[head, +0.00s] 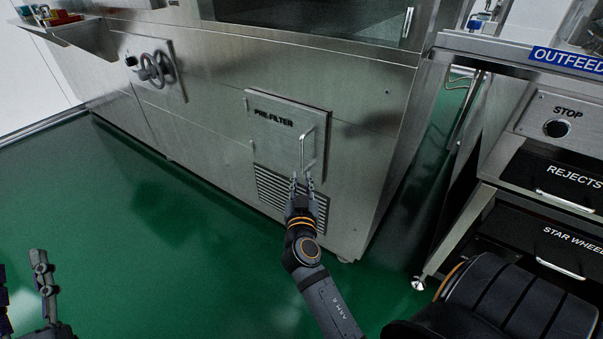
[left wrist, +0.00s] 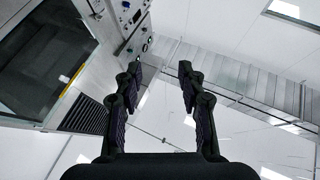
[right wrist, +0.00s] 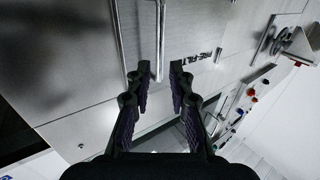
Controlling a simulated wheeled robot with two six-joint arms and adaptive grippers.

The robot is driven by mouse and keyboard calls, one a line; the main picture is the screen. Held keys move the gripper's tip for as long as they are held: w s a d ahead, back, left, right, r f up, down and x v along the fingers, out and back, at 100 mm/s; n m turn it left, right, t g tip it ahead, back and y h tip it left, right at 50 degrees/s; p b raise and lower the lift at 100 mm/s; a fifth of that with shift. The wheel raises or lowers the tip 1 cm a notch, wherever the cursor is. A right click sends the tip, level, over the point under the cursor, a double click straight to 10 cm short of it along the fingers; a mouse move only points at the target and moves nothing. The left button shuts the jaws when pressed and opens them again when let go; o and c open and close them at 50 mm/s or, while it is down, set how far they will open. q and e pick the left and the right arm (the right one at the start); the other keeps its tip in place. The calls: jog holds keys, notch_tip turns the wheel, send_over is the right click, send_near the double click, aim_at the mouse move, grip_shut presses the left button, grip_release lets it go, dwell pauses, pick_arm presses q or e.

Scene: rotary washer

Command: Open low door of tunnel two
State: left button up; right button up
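The low door (head: 283,138), marked PRE-FILTER, is set in the lower front of the steel machine and looks shut. Its upright bar handle (head: 303,148) is near the right edge. My right gripper (head: 303,180) is at the lower end of the handle. In the right wrist view the handle (right wrist: 159,40) stands ahead of and between the open fingers of my right gripper (right wrist: 158,72); no contact is clear. My left gripper (left wrist: 158,68) is open and empty, pointing up toward the ceiling. It shows partly at the lower left of the head view.
A handwheel (head: 155,68) is on the panel to the left. At right stands an outfeed bench with a STOP button (head: 557,128) and drawers (head: 565,192). Green floor (head: 190,240) is clear at left.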

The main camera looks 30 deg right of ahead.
aim_at(301, 158)
jog(key=x, duration=0.5)
jog(key=shift+w+d+r, duration=0.15)
jog(key=shift+r, duration=0.05)
jog(key=x, duration=0.4)
jog(key=shift+w+f, duration=0.1)
jog(key=shift+f, duration=0.05)
pick_arm(q)
jog(key=r, duration=0.1)
jog(key=s+r+t, duration=0.1)
jog(key=r, duration=0.1)
jog(key=shift+s+h, duration=0.15)
jog(key=shift+h, duration=0.15)
pick_arm(e)
jog(key=shift+w+d, duration=0.25)
jog(key=shift+w, duration=0.1)
grip_shut()
